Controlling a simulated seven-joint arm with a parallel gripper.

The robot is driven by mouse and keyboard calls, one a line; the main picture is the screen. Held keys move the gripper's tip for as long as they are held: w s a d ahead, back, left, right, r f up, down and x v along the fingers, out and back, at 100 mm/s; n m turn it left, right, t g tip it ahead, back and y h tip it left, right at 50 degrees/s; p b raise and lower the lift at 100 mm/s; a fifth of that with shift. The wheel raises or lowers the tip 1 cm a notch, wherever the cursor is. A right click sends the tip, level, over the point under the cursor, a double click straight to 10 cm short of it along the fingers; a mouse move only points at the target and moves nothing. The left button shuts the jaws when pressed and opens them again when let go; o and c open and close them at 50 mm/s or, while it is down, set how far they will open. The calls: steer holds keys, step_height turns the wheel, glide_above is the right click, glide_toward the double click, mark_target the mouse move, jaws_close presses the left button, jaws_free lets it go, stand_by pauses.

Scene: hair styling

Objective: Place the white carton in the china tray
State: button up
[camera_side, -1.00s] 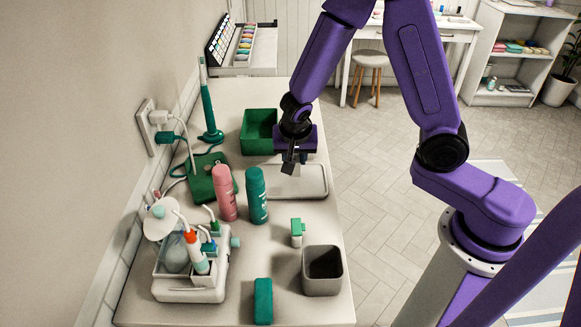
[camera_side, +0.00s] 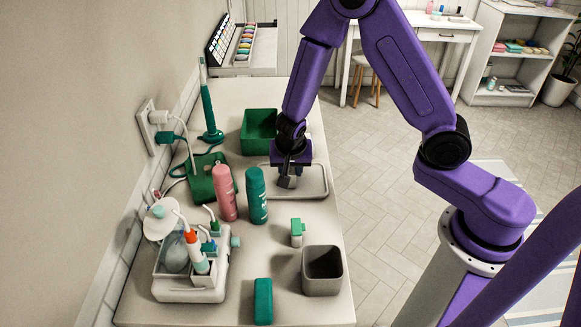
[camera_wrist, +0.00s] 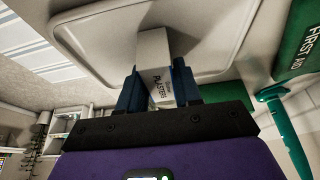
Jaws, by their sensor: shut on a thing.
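The white carton (camera_wrist: 156,72), with dark lettering reading "plasters", is between the two blue fingers of my gripper (camera_wrist: 158,88) in the wrist view. My gripper is shut on it. In the side view my gripper (camera_side: 289,172) points down over the china tray, and the carton (camera_side: 287,182) shows grey in shadow beneath it. The china tray (camera_side: 312,184) is a shallow pale tray with a raised rim; it also shows in the wrist view (camera_wrist: 95,35). The carton is within the tray's outline, low over its floor; I cannot tell whether it touches.
A green open box (camera_side: 258,130) stands behind the tray. A pink can (camera_side: 226,193) and a teal can (camera_side: 257,195) stand to its left. A small green-topped bottle (camera_side: 297,232), a grey bin (camera_side: 322,270) and a teal block (camera_side: 263,300) are in front.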

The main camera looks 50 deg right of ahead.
steer(key=o, duration=1)
steer(key=shift+f, duration=0.1)
steer(key=v, duration=1.2)
steer(key=shift+r, duration=0.2)
steer(key=s+d+r+n+g+y, duration=0.1)
steer(key=s+n, duration=0.6)
steer(key=s, duration=0.1)
steer(key=s+d+r+n+g+y, duration=0.1)
steer(key=s+r+n, duration=0.1)
steer(key=s+n, duration=0.5)
steer(key=s+d+r+n+g+y, duration=0.1)
steer(key=s+r+n, duration=0.1)
steer(key=s+n, duration=0.5)
steer(key=shift+s+d+n+y, duration=0.15)
steer(key=shift+s+d, duration=0.05)
steer(key=shift+s, duration=0.45)
steer(key=shift+s+d+n+y, duration=0.15)
steer(key=shift+s+d, duration=0.05)
steer(key=shift+s, duration=0.45)
